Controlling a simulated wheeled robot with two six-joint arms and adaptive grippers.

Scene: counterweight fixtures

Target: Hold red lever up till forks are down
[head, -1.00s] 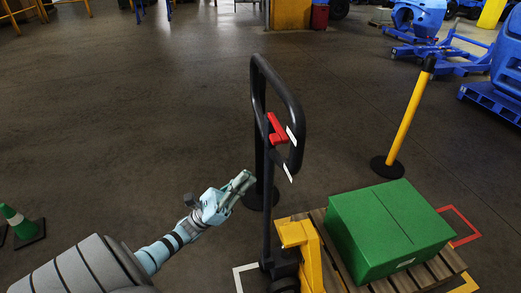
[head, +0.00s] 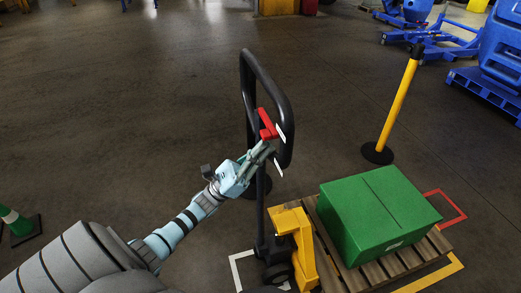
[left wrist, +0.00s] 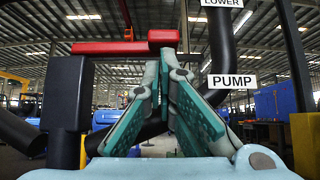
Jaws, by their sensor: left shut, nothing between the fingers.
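The red lever (head: 267,123) sits inside the black loop handle (head: 245,85) of a yellow pallet jack (head: 304,247). My left gripper (head: 268,148) is just below the lever in the head view, its fingers shut with nothing between them. In the left wrist view the closed fingertips (left wrist: 168,56) point up just under the end of the red lever (left wrist: 125,47); I cannot tell whether they touch it. White labels read LOWER (left wrist: 221,3) and PUMP (left wrist: 232,81). The forks are hidden under the wooden pallet (head: 412,267). My right gripper is not in view.
A green box (head: 378,215) stands on the pallet. A yellow post (head: 400,105) with a black base stands behind it. Blue equipment (head: 500,65) is at the upper right. The floor left of the handle is clear.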

